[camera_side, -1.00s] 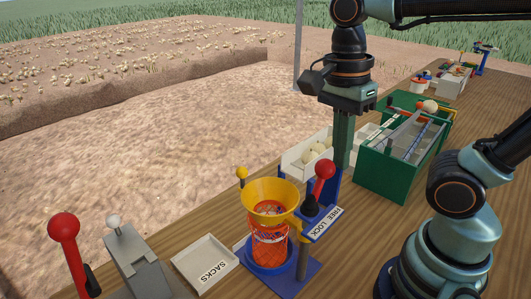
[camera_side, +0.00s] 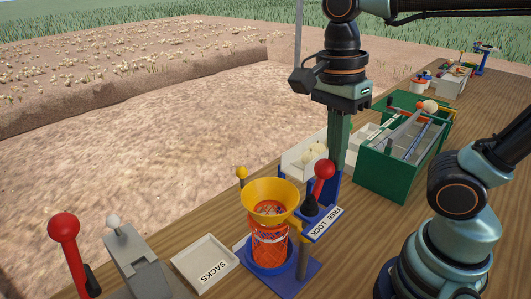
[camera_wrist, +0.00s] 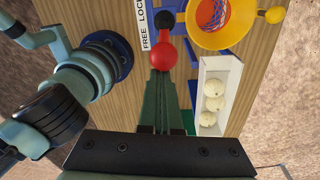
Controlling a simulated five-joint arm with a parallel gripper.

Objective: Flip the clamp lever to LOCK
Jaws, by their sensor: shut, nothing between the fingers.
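The stem tilts a little right in the side view. In the wrist view the red ball (camera_wrist: 163,54) lies just beyond the fingertips (camera_wrist: 161,78); contact is unclear. Part of the label (camera_wrist: 145,30) shows to the left of the lever there.
A yellow funnel (camera_side: 270,196) over a red net stands left of the lever. A white box with onions (camera_side: 305,157) is behind it, beside my fingers. A green bin (camera_side: 385,180) stands to the right. A SACKS tray (camera_side: 204,264) and another red-knobbed lever (camera_side: 64,227) are at front left.

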